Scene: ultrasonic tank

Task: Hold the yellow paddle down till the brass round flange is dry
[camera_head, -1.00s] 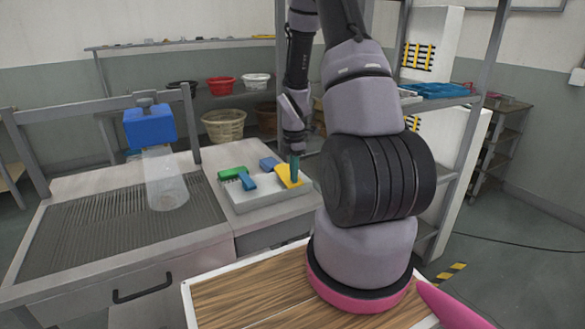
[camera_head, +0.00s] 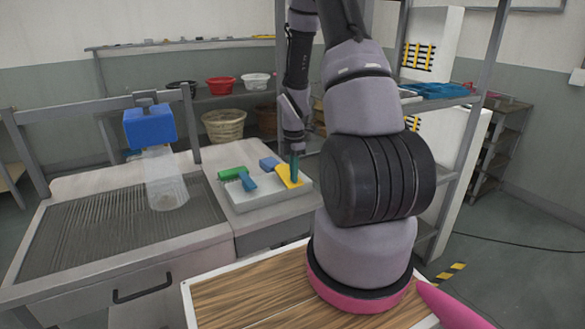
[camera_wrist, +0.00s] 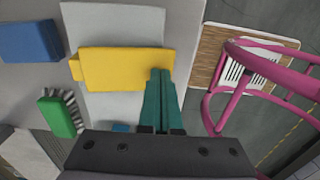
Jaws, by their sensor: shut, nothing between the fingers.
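The yellow paddle (camera_head: 284,181) sits on a pale panel on the bench, and it lies flat across the middle of the wrist view (camera_wrist: 115,69). My gripper (camera_head: 295,180) is over its right part. In the wrist view the teal fingers (camera_wrist: 160,72) are shut together with nothing between them, tips over the paddle's lower right edge and seeming to press on it. A blue box (camera_head: 150,127) hangs over the ribbed drain board at left, with a pale see-through cone (camera_head: 165,180) below it. I cannot make out a brass round flange in either view.
The ribbed board (camera_head: 95,235) is otherwise bare. A shelf post (camera_head: 455,150) stands right of my arm. A pink frame (camera_wrist: 225,100) shows in the wrist view.

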